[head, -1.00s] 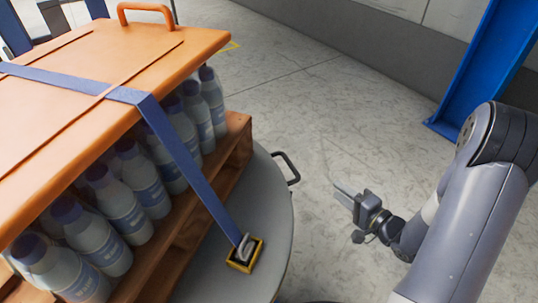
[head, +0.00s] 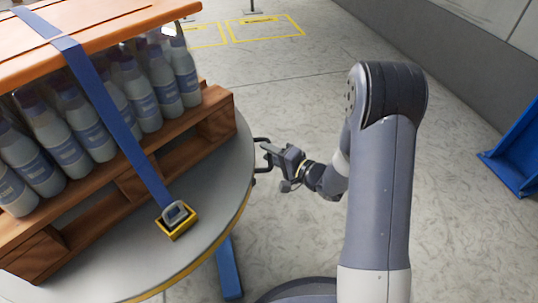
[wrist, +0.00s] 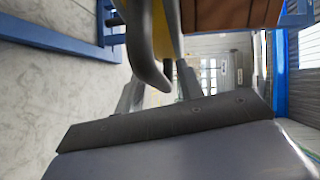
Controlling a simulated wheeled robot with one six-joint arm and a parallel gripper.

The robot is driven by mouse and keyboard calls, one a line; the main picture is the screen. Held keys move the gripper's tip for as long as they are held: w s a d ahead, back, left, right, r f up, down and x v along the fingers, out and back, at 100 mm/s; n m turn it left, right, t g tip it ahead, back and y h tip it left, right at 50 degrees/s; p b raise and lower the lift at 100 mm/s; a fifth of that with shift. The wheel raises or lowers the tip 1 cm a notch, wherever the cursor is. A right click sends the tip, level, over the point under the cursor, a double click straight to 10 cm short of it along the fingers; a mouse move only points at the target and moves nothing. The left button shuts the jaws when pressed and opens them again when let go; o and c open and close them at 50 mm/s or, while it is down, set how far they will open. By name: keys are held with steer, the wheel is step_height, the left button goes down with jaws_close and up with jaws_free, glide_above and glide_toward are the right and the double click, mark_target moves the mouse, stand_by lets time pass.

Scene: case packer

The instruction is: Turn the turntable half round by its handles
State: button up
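The round grey turntable (head: 215,215) is at the left of the head view, with a pallet load on it. A dark loop handle (head: 261,139) sticks out from its right rim. My gripper (head: 267,154) is at this handle, partly covering it. In the wrist view, the curved grey handle bar (wrist: 150,60) comes down between the two fingers of my gripper (wrist: 160,88). The fingers are apart, with gaps showing beside the bar. I cannot tell whether either finger touches it. No other handle shows clearly.
A wooden pallet (head: 215,123) carries bottles (head: 140,90) under an orange board (head: 110,25). A blue strap (head: 115,120) runs to a yellow-edged buckle (head: 175,220) on the turntable. A blue post (head: 518,150) stands at the right.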

steer(key=shift+w+a, duration=0.15)
steer(key=shift+a, duration=0.05)
jaws_close()
stand_by(0.3)
